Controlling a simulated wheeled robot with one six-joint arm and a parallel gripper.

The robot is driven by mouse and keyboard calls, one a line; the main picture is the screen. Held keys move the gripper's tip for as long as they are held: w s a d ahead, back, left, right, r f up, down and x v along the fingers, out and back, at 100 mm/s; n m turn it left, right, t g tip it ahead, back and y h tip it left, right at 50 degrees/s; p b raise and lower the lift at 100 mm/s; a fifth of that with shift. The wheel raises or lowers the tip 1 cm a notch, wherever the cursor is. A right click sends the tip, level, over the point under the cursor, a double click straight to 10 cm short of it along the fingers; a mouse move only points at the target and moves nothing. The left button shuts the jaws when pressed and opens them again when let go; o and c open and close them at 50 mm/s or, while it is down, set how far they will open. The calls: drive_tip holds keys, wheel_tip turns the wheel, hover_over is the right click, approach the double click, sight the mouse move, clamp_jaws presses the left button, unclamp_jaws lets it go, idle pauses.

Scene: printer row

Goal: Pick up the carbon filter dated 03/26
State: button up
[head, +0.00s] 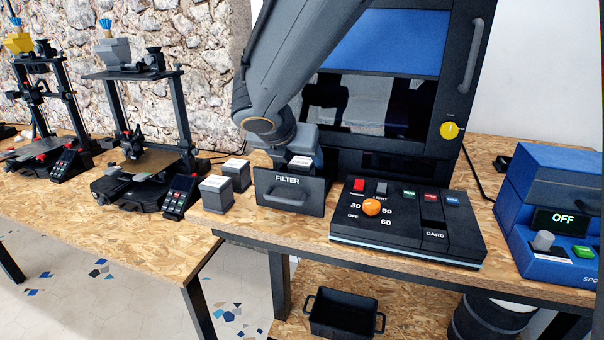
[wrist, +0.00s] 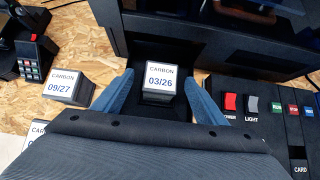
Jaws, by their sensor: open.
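The carbon filter dated 03/26 (wrist: 160,83) is a dark block with a white label, sitting in the dark filter drawer. Its label also shows in the head view (head: 300,162), above the drawer front marked FILTER (head: 289,192). My gripper (wrist: 158,92) is open, with one blue finger on each side of this filter; I cannot tell whether they touch it. In the head view my gripper (head: 303,150) is over the drawer and hides part of the filter. Another carbon filter, dated 09/27 (wrist: 66,86), stands on the bench left of the drawer.
Another filter block (head: 216,194) stands nearer the bench edge, beside the dated 09/27 one (head: 236,174). A control panel (head: 408,222) with switches and an orange knob is right of the drawer. The dark enclosure (head: 385,110) rises behind. Two printers stand at the left.

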sight(301, 162)
drive_tip(key=x, duration=0.3)
drive_tip(key=shift+w+d+f, duration=0.15)
drive_tip(key=shift+f, duration=0.1)
drive_tip(key=c, duration=1.5)
